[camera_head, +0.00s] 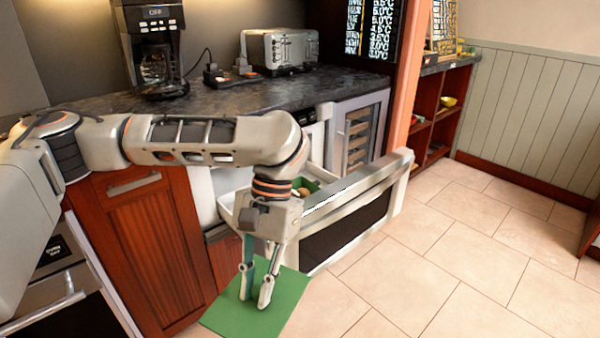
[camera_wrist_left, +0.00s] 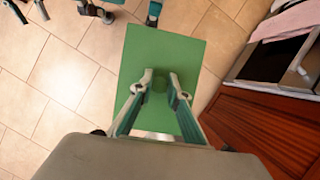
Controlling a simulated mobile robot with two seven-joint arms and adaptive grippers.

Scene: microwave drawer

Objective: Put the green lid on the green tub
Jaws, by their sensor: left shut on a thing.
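The green lid (camera_head: 285,305) is a flat rectangular plate, held out over the floor in front of the drawer. It also fills the middle of the left wrist view (camera_wrist_left: 165,50). My left gripper (camera_head: 256,291) is shut on its small green knob (camera_wrist_left: 160,84), with one finger on each side. The green tub (camera_head: 305,186) sits inside the open drawer, behind and above the lid in the head view. Its top is open, and something brown shows in it. My arm and the drawer front hide much of the tub.
The open drawer's tall front (camera_head: 350,215) stands between the lid and the tub. A wooden cabinet (camera_head: 150,240) is left of the lid. The counter (camera_head: 230,98) above carries a coffee maker (camera_head: 155,50) and a toaster (camera_head: 278,50). The tiled floor (camera_head: 470,240) at right is clear.

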